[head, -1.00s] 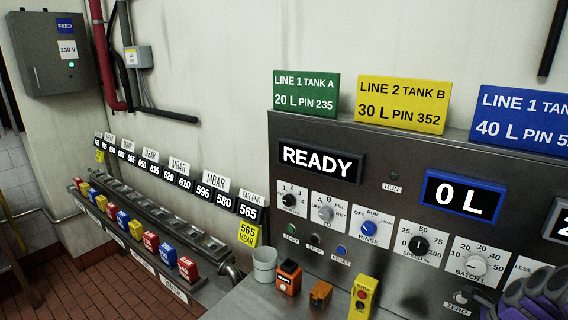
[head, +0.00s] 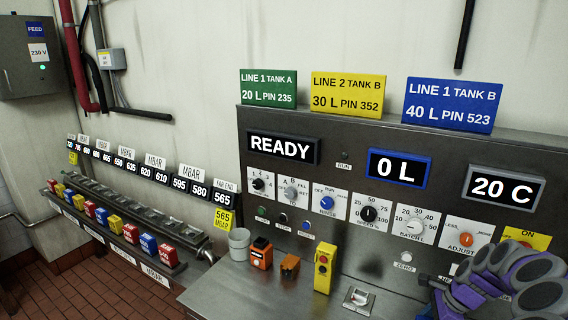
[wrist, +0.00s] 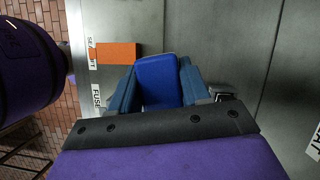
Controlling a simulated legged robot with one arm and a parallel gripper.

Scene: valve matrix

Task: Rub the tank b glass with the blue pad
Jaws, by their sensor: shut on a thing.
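In the wrist view my gripper (wrist: 158,88) is shut on the blue pad (wrist: 158,78), a rounded blue block between the two finger sides. The pad is over a grey metal surface, and I cannot tell whether it touches anything. In the head view only my purple and grey arm shows at the lower right; the gripper and pad are out of that picture. The tank B glass is not visible in either view. A yellow sign (head: 347,95) and a blue sign (head: 452,105) carry the words TANK B.
A steel control panel (head: 345,172) with knobs and displays stands behind a metal bench (head: 240,292). On the bench are a grey cup (head: 239,245), orange blocks (head: 289,267) and a yellow stop box (head: 324,267). A row of coloured blocks (head: 115,224) lines the left wall.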

